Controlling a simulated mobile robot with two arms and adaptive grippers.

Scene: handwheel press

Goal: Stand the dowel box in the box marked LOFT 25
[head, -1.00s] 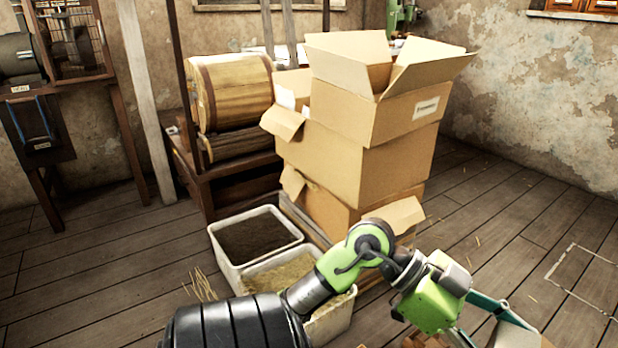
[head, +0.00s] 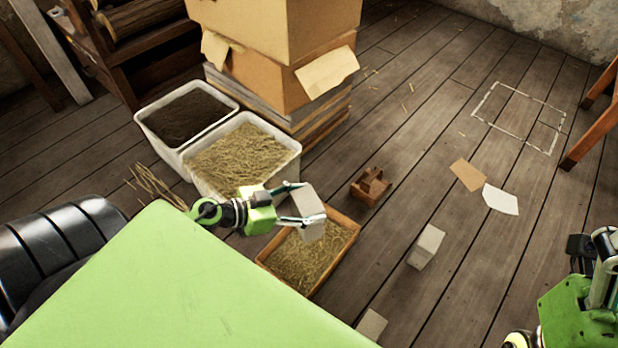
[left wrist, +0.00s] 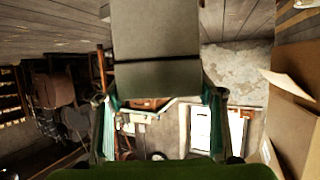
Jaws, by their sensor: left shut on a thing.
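My left gripper (head: 302,203) is shut on a grey box (head: 312,212), apparently the dowel box, held tilted above a wooden tray of straw. In the left wrist view the grey box (left wrist: 156,75) sits between the two fingers and fills the upper middle. I cannot read a mark on it. A stack of cardboard boxes (head: 270,35) stands at the top, cut off by the frame edge. No LOFT 25 mark is readable now. Green and dark parts of my right arm show at the right edge; its fingers cannot be made out.
The straw-filled wooden tray (head: 336,266) lies on the floor. Two white bins (head: 268,178), one with soil, one with straw, stand left of it. A small brown wooden object (head: 371,187), a grey block (head: 427,246) and paper sheets (head: 500,199) lie on otherwise open floor.

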